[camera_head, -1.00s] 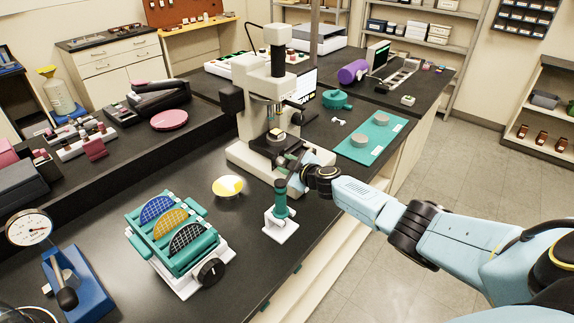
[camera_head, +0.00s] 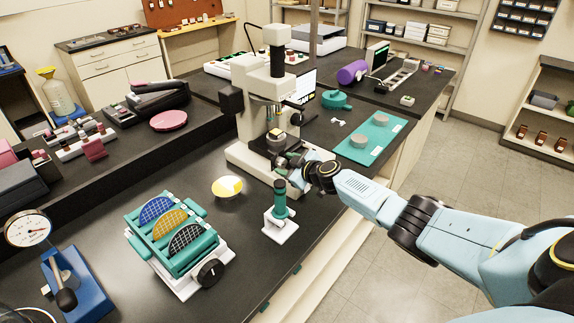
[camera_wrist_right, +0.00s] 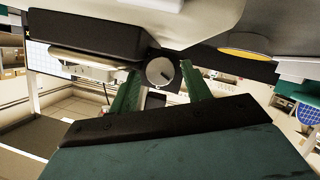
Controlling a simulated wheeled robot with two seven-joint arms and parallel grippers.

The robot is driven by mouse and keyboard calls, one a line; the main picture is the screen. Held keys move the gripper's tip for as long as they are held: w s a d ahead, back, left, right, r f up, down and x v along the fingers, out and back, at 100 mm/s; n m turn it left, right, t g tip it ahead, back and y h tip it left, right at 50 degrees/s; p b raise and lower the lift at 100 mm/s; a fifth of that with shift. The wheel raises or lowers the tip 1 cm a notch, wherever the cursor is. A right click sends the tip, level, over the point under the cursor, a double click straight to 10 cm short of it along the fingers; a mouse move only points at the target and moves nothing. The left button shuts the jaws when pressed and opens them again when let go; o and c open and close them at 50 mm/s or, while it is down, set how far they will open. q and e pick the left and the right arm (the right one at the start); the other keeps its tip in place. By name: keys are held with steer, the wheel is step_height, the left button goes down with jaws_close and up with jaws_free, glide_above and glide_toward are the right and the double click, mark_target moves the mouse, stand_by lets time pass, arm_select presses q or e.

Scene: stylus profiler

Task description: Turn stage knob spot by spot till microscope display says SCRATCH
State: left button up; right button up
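The white microscope (camera_head: 277,70) stands on the black bench, with a small sample on its dark stage (camera_head: 268,143). Its white display (camera_head: 307,82) is partly hidden behind the column, and I cannot read its text. My right gripper (camera_head: 287,163) is at the right side of the microscope's base, by the stage. In the right wrist view the round grey stage knob (camera_wrist_right: 160,71) shows between the two green fingers of my right gripper (camera_wrist_right: 160,84). The fingers stand apart with visible gaps beside the knob; I cannot tell any contact. My left gripper is not in view.
A green-and-white stand (camera_head: 280,212) stands close below my right wrist. A yellow-and-white disc (camera_head: 227,187) and a teal rack of wafers (camera_head: 174,240) are to the left. A teal mat (camera_head: 354,146) with grey discs lies to the right, near the bench edge.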

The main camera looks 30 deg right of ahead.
stand_by(0.3)
steer(key=shift+p+v, duration=3.15)
steer(key=shift+v, duration=3.55)
